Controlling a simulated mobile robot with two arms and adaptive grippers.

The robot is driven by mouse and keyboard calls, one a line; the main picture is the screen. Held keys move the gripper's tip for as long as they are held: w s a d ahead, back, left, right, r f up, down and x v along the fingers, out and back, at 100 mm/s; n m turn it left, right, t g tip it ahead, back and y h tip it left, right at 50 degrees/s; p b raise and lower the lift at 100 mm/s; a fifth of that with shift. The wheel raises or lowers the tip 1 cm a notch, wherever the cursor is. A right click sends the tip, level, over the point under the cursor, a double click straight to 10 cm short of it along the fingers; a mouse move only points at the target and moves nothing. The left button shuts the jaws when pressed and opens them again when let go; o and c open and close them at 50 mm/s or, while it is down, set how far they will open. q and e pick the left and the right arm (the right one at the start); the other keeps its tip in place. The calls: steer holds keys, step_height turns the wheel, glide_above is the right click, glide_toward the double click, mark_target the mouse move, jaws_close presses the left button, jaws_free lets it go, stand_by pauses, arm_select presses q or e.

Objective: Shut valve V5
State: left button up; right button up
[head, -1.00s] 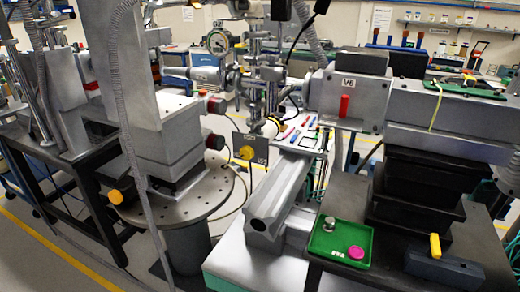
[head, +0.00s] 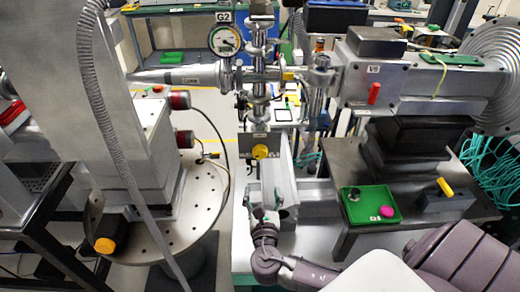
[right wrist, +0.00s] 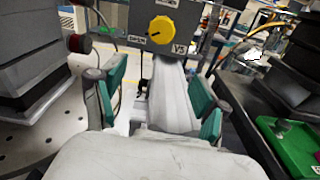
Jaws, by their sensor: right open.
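Valve V5 is a round yellow knob (head: 260,152) on a grey panel (head: 245,142) below the metal pipework, in the middle of the head view. In the right wrist view the knob (right wrist: 162,28) is close ahead, with a dark mark on its face. My right gripper (head: 264,208) is below and in front of the knob, open and empty. Its green-padded fingers (right wrist: 158,80) are apart, short of the knob. My left gripper is out of view.
The V6 box (head: 353,75) with a red handle (head: 374,93) is at the right. A green tray (head: 370,218) and a yellow-handled block (head: 445,200) lie on the dark table. A round perforated plate (head: 165,235) with a grey housing is at the left. A metal rail (right wrist: 172,100) runs below the knob.

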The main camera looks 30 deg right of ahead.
steer(key=r, duration=0.2)
steer(key=p, duration=0.1)
glide_toward(260, 156)
steer(key=x, duration=0.2)
steer(key=p+x, duration=0.1)
steer(key=x, duration=0.6)
steer(key=shift+w+d+r, duration=0.1)
steer(key=shift+w+d, duration=0.05)
steer(key=shift+w, duration=0.1)
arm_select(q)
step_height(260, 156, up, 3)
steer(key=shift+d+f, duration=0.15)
arm_select(e)
steer(key=c, duration=1.1)
steer(key=shift+c, duration=0.2)
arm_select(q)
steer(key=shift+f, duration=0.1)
